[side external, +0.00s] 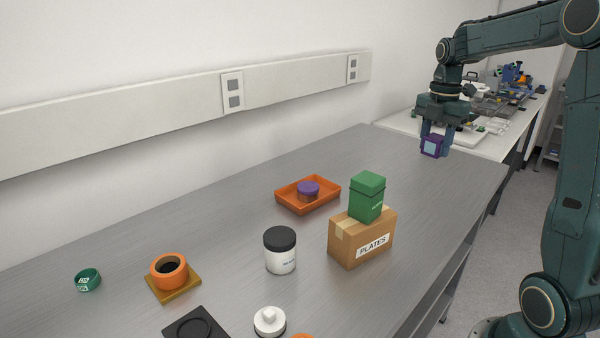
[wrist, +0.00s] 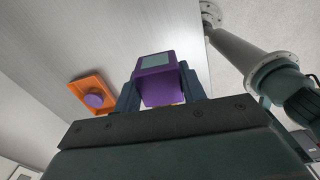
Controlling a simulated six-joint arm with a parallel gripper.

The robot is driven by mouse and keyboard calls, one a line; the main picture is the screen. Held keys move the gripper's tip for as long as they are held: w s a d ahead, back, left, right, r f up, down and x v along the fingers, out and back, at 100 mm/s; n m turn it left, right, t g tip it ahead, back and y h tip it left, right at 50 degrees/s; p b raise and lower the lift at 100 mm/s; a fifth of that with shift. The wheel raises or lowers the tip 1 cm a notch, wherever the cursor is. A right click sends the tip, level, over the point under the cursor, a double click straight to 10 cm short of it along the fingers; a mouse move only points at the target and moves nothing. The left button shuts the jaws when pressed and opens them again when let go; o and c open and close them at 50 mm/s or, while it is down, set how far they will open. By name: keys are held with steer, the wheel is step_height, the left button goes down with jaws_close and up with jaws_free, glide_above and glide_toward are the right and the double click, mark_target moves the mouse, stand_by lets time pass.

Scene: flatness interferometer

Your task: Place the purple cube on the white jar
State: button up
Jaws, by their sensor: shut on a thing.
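My gripper (side external: 434,142) is at the far right end of the bench, shut on the purple cube (side external: 431,147), which has a pale square on one face. In the wrist view the purple cube (wrist: 160,80) sits between the two fingers of my gripper (wrist: 160,88). The cube is held up, apart from the bench top. The white jar (side external: 281,258) with a black lid stands upright near the middle of the bench, well to the left of my gripper and nearer the camera. Nothing rests on its lid. I cannot make out the jar in the wrist view.
A cardboard box (side external: 345,244) with a green tin (side external: 367,197) on it stands right of the jar. An orange ring (side external: 168,268), a green ring (side external: 88,280) and a white lidded piece (side external: 269,323) lie left and front.

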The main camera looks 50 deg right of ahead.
steer(key=w+a+r+n, duration=0.3)
steer(key=w+a, duration=0.5)
step_height(320, 180, up, 5)
steer(key=n, duration=0.7)
glide_above(280, 235)
steer(key=shift+f, duration=9.8)
steer(key=shift+f, duration=0.15)
steer(key=o, duration=1.1)
steer(key=shift+c, duration=0.2)
